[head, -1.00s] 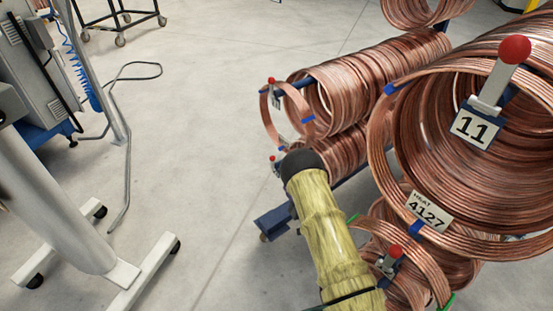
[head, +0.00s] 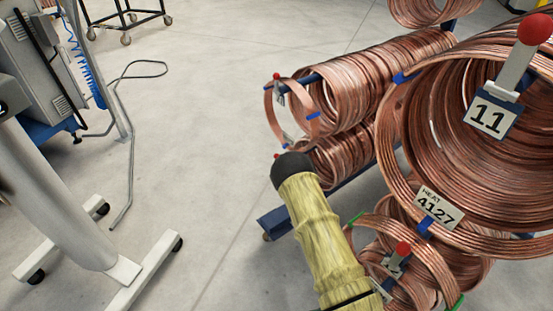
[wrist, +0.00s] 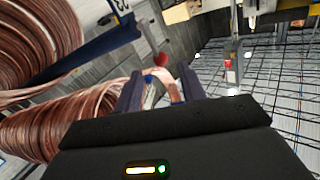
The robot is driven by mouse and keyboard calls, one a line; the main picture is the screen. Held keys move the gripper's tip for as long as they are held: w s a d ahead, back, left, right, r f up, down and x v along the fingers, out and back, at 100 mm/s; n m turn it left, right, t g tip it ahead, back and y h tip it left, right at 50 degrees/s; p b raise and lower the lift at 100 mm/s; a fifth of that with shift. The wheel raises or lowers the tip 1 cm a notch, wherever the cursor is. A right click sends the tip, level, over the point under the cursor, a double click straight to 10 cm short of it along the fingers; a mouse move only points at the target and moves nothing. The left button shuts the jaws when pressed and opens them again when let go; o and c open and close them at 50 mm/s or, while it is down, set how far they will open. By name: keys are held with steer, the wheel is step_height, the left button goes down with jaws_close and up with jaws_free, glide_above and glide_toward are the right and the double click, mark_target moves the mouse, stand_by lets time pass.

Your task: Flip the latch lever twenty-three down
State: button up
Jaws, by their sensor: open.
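Several levers with red ball knobs stand on the copper coil rack. One at the right rises from a plate marked 11 (head: 492,116). A smaller lever (head: 277,88) is at the back coil, another red knob (head: 277,156) shows just beyond my gripper, and another lever (head: 402,253) is at the lower right.
Large copper coils (head: 385,80) fill the rack on the right, with a HEAT 4127 tag (head: 438,207) on the nearest. A white wheeled stand (head: 130,285) and a grey machine (head: 42,65) are at the left. The floor (head: 205,130) between is clear.

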steer(key=b+x, duration=0.1)
steer(key=x, duration=0.5)
steer(key=shift+w+a, duration=0.25)
steer(key=shift+w, duration=0.05)
steer(key=shift+c, duration=0.4)
jaws_close()
steer(key=shift+n, duration=0.3)
steer(key=s+a+f+n+y+b, duration=0.1)
steer(key=n+b, duration=0.3)
steer(key=n, duration=0.6)
steer(key=s+a+f+n+y+b, duration=0.2)
steer(key=a+f+n+y+b, duration=0.1)
steer(key=n, duration=0.6)
steer(key=shift+s+f+n+y+b, duration=0.15)
steer(key=shift+f+n+y+b, duration=0.2)
steer(key=shift+f+b, duration=0.4)
